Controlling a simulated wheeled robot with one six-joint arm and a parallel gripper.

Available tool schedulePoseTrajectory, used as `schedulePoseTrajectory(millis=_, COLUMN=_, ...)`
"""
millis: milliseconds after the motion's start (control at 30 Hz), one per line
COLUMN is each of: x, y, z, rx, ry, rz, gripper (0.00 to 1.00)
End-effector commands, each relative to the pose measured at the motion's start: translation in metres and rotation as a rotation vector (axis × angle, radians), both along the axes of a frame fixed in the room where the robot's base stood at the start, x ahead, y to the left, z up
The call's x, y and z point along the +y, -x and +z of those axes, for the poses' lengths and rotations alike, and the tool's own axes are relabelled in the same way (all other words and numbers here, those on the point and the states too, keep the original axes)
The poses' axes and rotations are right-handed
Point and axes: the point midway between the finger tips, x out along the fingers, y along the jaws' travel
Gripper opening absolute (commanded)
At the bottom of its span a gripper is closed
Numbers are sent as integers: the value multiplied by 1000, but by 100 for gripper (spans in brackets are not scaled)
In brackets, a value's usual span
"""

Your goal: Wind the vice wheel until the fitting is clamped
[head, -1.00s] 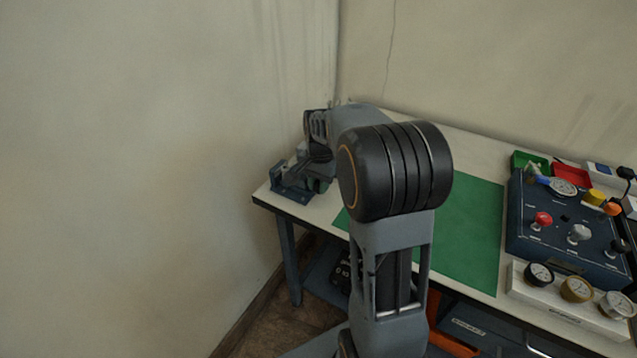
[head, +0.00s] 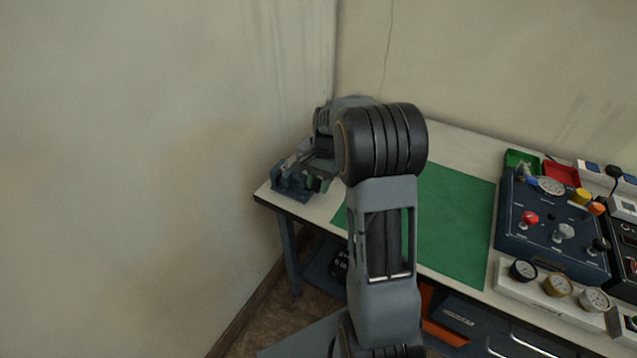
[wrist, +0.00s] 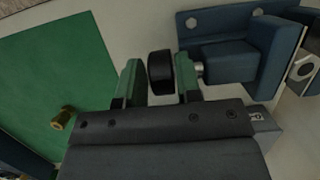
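The blue vice (head: 290,181) stands at the left end of the bench in the head view. In the wrist view, the vice body (wrist: 232,62) is at the upper right. Its black wheel (wrist: 160,72) sits on a short metal shaft. My gripper (wrist: 159,82) has green-padded fingers, one on each side of the wheel. A narrow gap shows between the left finger and the wheel; contact on the right side is unclear. A bright metal part with a round hole (wrist: 303,69) is at the right edge.
The green mat (head: 458,225) covers the middle of the bench. A blue panel (head: 535,241) with coloured knobs and a gauge row (head: 545,297) stand at the right. Green (head: 523,158) and red (head: 561,174) trays lie behind. The wall is close on the left.

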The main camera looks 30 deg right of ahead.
Motion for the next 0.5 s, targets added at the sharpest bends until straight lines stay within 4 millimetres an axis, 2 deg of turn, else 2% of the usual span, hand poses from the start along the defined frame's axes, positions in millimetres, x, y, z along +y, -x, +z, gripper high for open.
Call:
schedulePoseTrajectory(millis=133, x=-1, y=-2, z=6, rx=-3, ry=1, rz=-1, gripper=32)
schedulePoseTrajectory(millis=233, x=-4, y=-4, z=18, rx=-4, ry=1, rz=0, gripper=32)
schedulePoseTrajectory(millis=500, x=-17, y=-11, z=71, rx=-4, ry=2, rz=-2, gripper=32)
